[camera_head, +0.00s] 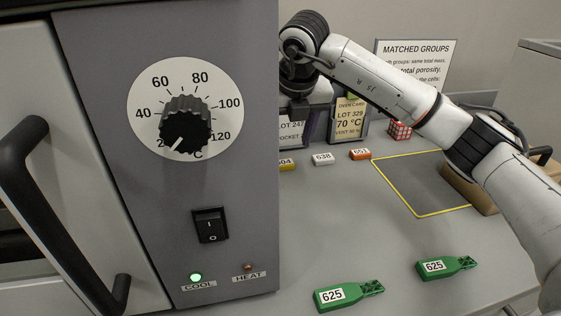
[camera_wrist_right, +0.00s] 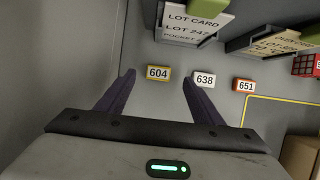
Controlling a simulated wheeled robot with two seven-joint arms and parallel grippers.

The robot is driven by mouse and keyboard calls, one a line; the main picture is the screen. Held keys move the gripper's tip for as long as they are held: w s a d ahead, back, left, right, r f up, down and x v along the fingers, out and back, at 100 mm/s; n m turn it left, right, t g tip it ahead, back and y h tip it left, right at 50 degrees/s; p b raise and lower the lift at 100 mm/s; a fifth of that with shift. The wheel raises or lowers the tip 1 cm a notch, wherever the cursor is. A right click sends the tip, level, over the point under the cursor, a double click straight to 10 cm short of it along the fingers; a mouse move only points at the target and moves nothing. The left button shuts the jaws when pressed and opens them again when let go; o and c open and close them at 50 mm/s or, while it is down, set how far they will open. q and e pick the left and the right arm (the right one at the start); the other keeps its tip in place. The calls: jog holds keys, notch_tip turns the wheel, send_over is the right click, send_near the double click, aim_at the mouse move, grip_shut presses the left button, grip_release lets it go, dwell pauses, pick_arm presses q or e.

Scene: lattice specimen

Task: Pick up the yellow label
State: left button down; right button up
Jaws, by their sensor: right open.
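The yellow label (camera_wrist_right: 158,73), marked 604, lies flat on the grey worktop. In the head view the yellow label (camera_head: 286,164) shows only in part, its left side hidden by the oven panel. My right gripper (camera_wrist_right: 160,79) is open, its two dark fingers apart on either side of the label in the wrist view, with nothing held. I cannot tell how high the fingers are above the worktop. In the head view the right arm reaches in from the right and the gripper's fingers are not clear behind the panel. My left gripper is not in view.
A white label (camera_head: 322,158) marked 638 and an orange label (camera_head: 360,154) marked 651 lie to the right. Lot card stands (camera_wrist_right: 192,25) are behind. A yellow-outlined area (camera_head: 425,180) is empty. The oven panel (camera_head: 100,130) fills the left.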

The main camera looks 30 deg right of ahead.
aim_at(282, 160)
jog(key=x, duration=0.6)
jog(key=shift+f, duration=0.3)
jog(key=shift+a, duration=0.1)
jog(key=c, duration=1.1)
